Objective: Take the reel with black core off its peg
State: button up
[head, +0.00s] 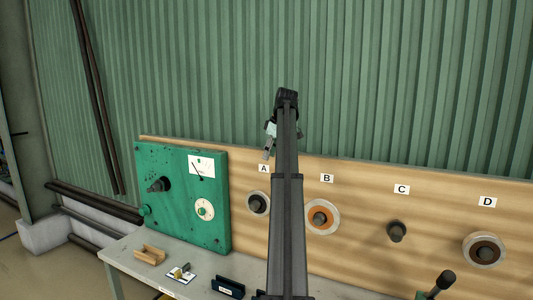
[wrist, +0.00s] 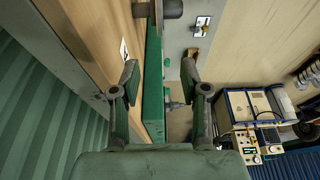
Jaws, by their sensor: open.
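Reels hang on pegs of a wooden board (head: 365,180). Under A is a small pale reel (head: 250,207) around a dark centre. Under B is a pale reel with an orange core (head: 314,219). Under D is a reel with a brown ring (head: 473,248) and a dark centre. The C peg (head: 397,231) is bare. I cannot tell surely which reel has the black core. My gripper (head: 267,152) is just above label A. In the wrist view my gripper (wrist: 160,72) is open with nothing between its fingers.
A green panel (head: 180,215) with a dial and knobs stands left of the reels. A grey bench (head: 130,255) below holds a wooden block (head: 150,255) and small parts. A lever (head: 440,283) rises at lower right. Green corrugated wall (head: 400,80) is behind.

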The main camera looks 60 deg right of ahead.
aim_at(259, 191)
jog(key=p+x, duration=0.4)
jog(key=x, duration=1.3)
jog(key=shift+f+p, duration=0.1)
jog(key=shift+p, duration=0.3)
grip_shut()
